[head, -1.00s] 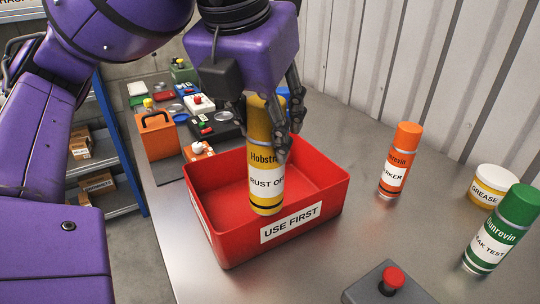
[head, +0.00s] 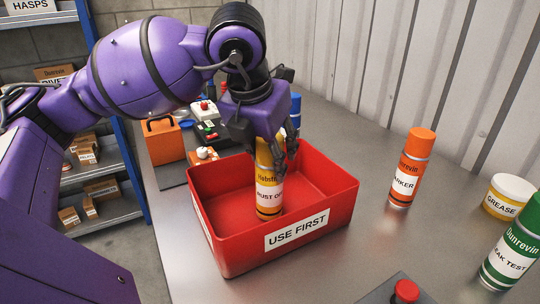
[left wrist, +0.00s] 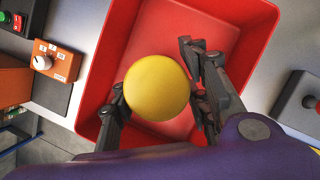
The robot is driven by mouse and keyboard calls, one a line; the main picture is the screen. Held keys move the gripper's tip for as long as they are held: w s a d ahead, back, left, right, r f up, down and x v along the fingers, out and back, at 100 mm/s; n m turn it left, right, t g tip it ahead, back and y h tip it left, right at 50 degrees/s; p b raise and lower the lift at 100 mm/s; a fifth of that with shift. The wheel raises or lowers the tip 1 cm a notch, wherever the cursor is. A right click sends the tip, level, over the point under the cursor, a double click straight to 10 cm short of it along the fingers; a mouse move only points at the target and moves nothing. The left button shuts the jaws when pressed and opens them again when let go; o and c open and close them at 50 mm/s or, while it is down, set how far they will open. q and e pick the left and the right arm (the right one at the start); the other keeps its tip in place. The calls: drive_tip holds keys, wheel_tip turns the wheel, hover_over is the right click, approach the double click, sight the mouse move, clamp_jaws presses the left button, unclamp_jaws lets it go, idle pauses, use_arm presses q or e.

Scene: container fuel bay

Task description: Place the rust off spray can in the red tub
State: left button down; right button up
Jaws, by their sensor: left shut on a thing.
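The yellow rust off spray can (head: 268,191) is upright inside the red tub (head: 297,236), whose front label reads "USE FIRST". My left gripper (head: 277,147) is shut on the can's upper part from above. In the left wrist view the can's round yellow top (left wrist: 157,88) sits between the two fingers (left wrist: 160,97), with the red tub (left wrist: 253,12) around it. The can's lower end is close to the tub floor; I cannot tell whether it touches. My right gripper is not in view.
An orange marker can (head: 412,167), a grease tub (head: 508,196) and a green leak test can (head: 512,245) stand to the right on the metal table. A red push button (head: 405,291) is at the front. Control boxes lie behind the tub.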

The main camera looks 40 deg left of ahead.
use_arm(q)
drive_tip(key=shift+f, duration=0.1)
drive_tip(key=c, duration=1)
unclamp_jaws()
drive_tip(key=shift+f, duration=0.1)
drive_tip(key=shift+r, duration=0.2)
drive_tip(key=p+v, duration=0.1)
drive_tip(key=v, duration=1.1)
drive_tip(key=shift+f, duration=0.1)
